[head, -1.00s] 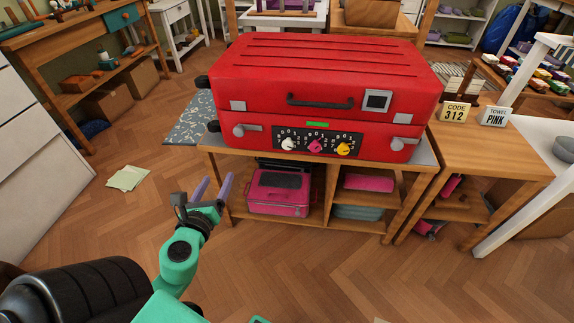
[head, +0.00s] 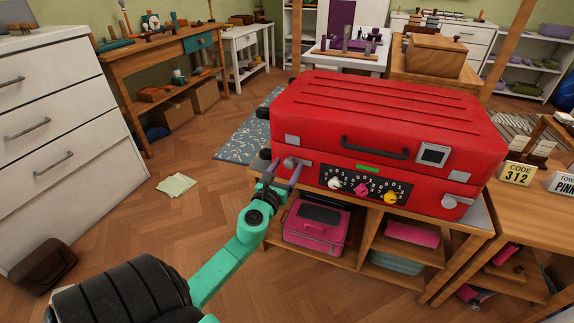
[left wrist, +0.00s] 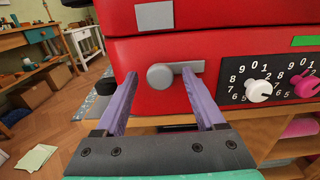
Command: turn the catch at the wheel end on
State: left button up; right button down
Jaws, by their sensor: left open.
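The red suitcase (head: 385,135) lies flat on a wooden stand, with its black wheels (head: 264,154) at the left end. The grey catch at the wheel end (head: 290,162) is on the front face; in the left wrist view the catch (left wrist: 160,76) shows a round knob with its bar pointing right, roughly level. My left gripper (head: 282,173) is open in front of it. In the left wrist view the purple fingers of the gripper (left wrist: 160,82) stand either side of the knob, with the bar behind the right finger. Contact cannot be told. My right gripper is not in view.
A dial panel (head: 364,187) with white, pink and yellow knobs is right of the catch. Another catch (head: 449,202) is at the far end. A pink case (head: 316,228) sits on the shelf below. A sign (head: 519,174) reads CODE 312. Floor at left is mostly clear.

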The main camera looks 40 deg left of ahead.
pick_arm(q)
jog(key=shift+w, duration=0.15)
grip_shut()
